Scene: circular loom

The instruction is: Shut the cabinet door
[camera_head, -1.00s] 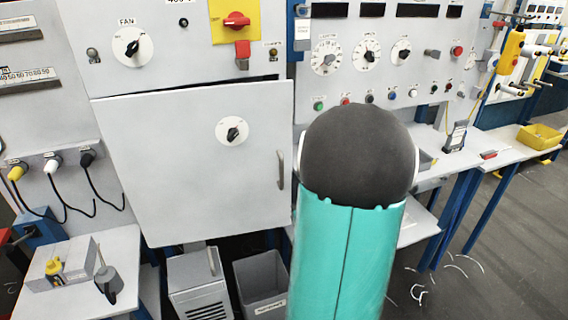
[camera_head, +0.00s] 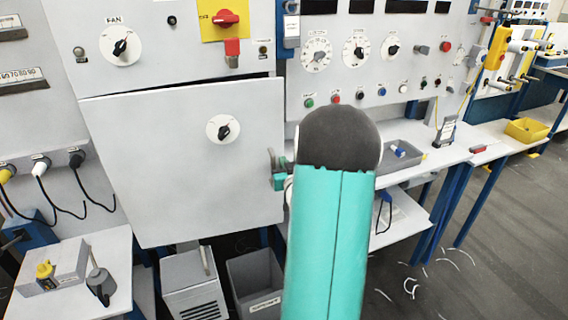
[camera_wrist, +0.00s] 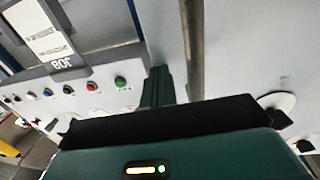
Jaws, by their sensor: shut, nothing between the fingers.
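The cabinet door (camera_head: 170,180) is a pale grey panel with a black-and-white dial (camera_head: 224,129). A dark gap shows along its top edge, so it seems to stand slightly ajar. My gripper (camera_head: 276,172) is shut and empty at the door's right edge, where it hides the handle. In the wrist view the gripper's dark green fingers (camera_wrist: 158,85) point toward the panel, beside a grey upright bar (camera_wrist: 193,45) that may be the handle or door edge. The door surface (camera_wrist: 250,45) lies to their right. I cannot tell whether the fingers touch the door.
A control panel with dials and coloured buttons (camera_head: 370,60) stands to the right, above a shelf with a grey tray (camera_head: 400,158). A small table (camera_head: 85,270) is at lower left. Open floor (camera_head: 500,240) lies at right.

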